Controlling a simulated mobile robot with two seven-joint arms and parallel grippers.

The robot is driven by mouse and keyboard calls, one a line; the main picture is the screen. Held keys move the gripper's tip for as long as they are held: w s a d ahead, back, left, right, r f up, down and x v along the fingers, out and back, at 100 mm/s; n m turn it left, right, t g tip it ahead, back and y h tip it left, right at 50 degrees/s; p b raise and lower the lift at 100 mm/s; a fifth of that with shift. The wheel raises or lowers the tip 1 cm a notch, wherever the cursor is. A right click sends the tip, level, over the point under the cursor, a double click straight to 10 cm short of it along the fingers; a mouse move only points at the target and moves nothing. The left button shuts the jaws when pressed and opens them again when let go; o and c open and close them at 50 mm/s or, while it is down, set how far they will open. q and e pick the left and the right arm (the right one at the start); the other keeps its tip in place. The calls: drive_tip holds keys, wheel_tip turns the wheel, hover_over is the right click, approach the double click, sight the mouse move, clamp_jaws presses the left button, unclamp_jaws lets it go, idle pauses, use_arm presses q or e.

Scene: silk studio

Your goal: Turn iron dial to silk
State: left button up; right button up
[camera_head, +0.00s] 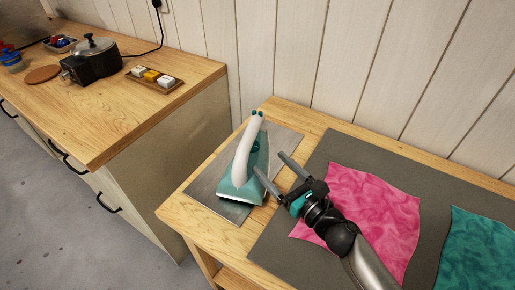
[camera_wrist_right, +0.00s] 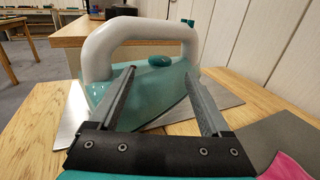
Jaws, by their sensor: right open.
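The teal iron (camera_head: 238,188) with a white handle rests on a grey metal plate (camera_head: 205,187) on the wooden table. A teal dial (camera_head: 255,147) sits on top of its body under the handle; it also shows as a dark teal knob in the right wrist view (camera_wrist_right: 160,61). My right gripper (camera_head: 273,170) is open beside the iron, on its right, with its fingers pointing at it. In the right wrist view the open fingers (camera_wrist_right: 160,82) frame the dial, which lies beyond them. Any marks on the dial are too small to read. My left gripper is not in view.
Pink cloth (camera_head: 385,215) and teal cloth (camera_head: 480,245) lie on a dark grey mat (camera_head: 425,181) to the right. A wooden counter at left holds a dark pot-like appliance (camera_head: 92,62) and a small tray of blocks (camera_head: 153,85). A panelled wall stands behind.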

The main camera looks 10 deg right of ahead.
sight(258, 149)
drive_tip(key=shift+x, duration=3.35)
drive_tip(key=shift+c, duration=0.4)
clamp_jaws()
drive_tip(key=shift+w+d+n+g+y, duration=0.1)
drive_tip(key=shift+d+n+g+y, duration=0.1)
drive_tip(key=shift+n+g+y, duration=0.4)
drive_tip(key=shift+n+g+y+b, duration=0.4)
drive_tip(key=shift+n+y, duration=0.3)
drive_tip(key=shift+y, duration=0.5)
drive_tip(key=shift+o, duration=0.4)
unclamp_jaws()
drive_tip(key=shift+d, duration=0.1)
